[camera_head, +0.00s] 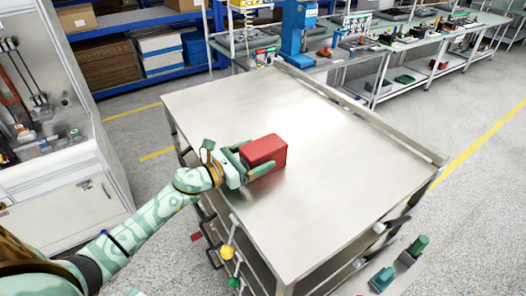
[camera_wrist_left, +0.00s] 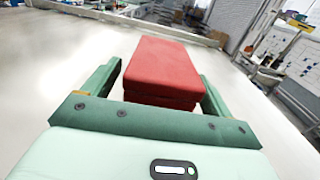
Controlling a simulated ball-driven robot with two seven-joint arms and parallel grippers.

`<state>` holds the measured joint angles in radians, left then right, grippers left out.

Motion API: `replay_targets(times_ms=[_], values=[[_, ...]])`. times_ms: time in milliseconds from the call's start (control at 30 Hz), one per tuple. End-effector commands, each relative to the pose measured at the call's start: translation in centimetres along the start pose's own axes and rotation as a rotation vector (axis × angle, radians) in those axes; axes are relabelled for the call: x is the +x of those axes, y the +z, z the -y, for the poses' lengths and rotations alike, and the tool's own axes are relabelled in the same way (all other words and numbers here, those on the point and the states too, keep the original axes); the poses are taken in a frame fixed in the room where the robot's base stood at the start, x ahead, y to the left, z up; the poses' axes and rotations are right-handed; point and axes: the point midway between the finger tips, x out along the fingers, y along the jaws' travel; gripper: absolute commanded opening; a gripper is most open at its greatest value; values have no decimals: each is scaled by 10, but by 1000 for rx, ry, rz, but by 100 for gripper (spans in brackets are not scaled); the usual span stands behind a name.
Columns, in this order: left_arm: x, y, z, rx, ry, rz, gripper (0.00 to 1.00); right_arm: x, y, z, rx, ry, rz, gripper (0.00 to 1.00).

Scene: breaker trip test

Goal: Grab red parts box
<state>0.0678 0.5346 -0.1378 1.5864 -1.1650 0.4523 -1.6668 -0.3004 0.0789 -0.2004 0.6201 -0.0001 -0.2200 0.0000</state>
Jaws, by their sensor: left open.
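The red parts box (camera_head: 264,151) stands on the steel worktable (camera_head: 330,130) near its left edge. My left gripper (camera_head: 250,161) is at the box, with its fingers open on either side of it. In the left wrist view the red box (camera_wrist_left: 163,70) lies between the two green fingers of my left gripper (camera_wrist_left: 160,92), with a visible gap at the left finger. The right finger is close to the box; I cannot tell whether it touches. My right gripper is not in view.
The rest of the tabletop is clear, with a raised rim (camera_head: 360,112) along its far right side. A glass-fronted cabinet (camera_head: 55,130) stands at the left. Blue shelving (camera_head: 135,18) and a long bench with parts (camera_head: 400,45) stand behind.

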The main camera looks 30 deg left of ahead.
Motion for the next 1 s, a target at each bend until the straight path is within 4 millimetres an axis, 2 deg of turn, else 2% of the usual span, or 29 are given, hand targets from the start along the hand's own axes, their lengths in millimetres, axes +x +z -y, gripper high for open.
replay_targets(times_ms=[100, 367, 567, 867, 1000], values=[[14, 1, 0, -2, 1, 1, 85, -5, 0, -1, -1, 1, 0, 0], [17, -2, 0, -1, 0, -1, 85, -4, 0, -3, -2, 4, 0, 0], [17, -1, 0, -1, 1, -1, 30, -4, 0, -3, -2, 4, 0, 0], [17, 1, 0, 0, 0, 0, 28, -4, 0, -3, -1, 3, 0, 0], [17, 10, 0, 4, 0, 0, 28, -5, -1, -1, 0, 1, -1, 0]])
